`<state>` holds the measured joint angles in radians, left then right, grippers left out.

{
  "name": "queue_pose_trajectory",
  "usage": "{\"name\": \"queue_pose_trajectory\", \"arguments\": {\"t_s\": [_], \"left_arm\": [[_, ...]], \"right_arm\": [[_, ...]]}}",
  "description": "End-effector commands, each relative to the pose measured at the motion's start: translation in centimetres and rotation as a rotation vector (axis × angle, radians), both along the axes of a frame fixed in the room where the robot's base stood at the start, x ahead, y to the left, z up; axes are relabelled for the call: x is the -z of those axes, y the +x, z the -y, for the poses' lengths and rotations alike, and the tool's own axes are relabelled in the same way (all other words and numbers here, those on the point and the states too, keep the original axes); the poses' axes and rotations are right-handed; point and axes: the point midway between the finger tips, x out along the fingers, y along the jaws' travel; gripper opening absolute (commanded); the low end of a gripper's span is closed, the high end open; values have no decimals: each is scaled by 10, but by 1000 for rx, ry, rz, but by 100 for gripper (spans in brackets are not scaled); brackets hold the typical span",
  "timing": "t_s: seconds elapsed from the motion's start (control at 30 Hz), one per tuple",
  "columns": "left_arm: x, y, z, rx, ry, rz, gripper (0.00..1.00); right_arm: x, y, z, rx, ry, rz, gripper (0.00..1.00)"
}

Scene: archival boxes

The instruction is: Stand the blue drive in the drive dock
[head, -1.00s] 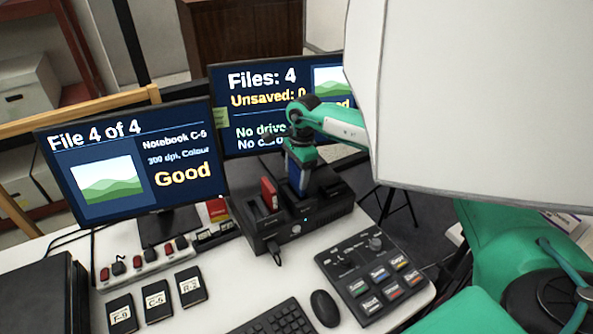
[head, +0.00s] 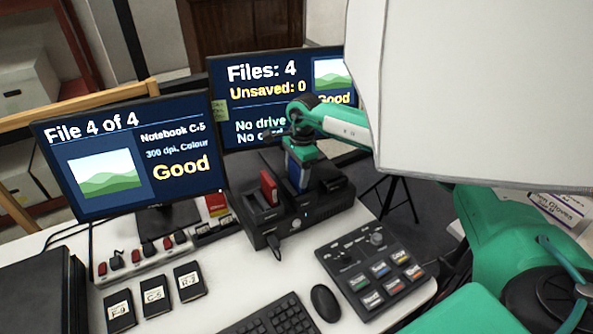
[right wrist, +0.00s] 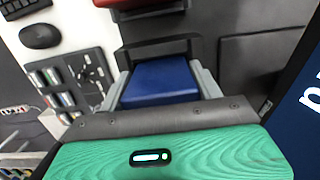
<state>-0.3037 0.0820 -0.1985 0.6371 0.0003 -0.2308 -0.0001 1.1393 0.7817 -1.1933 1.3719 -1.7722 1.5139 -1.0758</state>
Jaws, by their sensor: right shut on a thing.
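In the right wrist view the blue drive (right wrist: 160,82) sits between the two grey fingers, beside a raised black part of the dock (right wrist: 160,47). Its lower end is hidden, so I cannot tell how deep it sits in a slot. A red drive (head: 268,187) stands in the dock's left part. My left gripper is not in view.
Two monitors (head: 130,155) (head: 275,95) stand behind; the rear one reads "No drive". A button panel (head: 372,268), mouse (head: 325,305) and keyboard (head: 270,318) lie in front. A large white panel (head: 470,90) blocks the upper right.

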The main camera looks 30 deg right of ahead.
Motion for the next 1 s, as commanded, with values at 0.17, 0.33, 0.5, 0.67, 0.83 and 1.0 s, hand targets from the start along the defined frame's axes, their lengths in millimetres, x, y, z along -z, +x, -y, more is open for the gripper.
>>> {"name": "queue_pose_trajectory", "arguments": {"t_s": [0.17, 0.33, 0.5, 0.67, 0.83, 1.0], "left_arm": [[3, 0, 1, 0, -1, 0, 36], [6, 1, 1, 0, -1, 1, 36], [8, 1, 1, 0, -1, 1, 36], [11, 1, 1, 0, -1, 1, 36], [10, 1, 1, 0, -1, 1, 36], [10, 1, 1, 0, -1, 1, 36]], "right_arm": [[4, 0, 0, 0, 0, 1, 38], [8, 0, 0, 0, 0, 1, 38], [11, 0, 0, 0, 0, 1, 38], [14, 0, 0, 0, 0, 1, 38], [14, 0, 0, 0, 0, 1, 85], [15, 0, 0, 0, 0, 0, 91]]}}
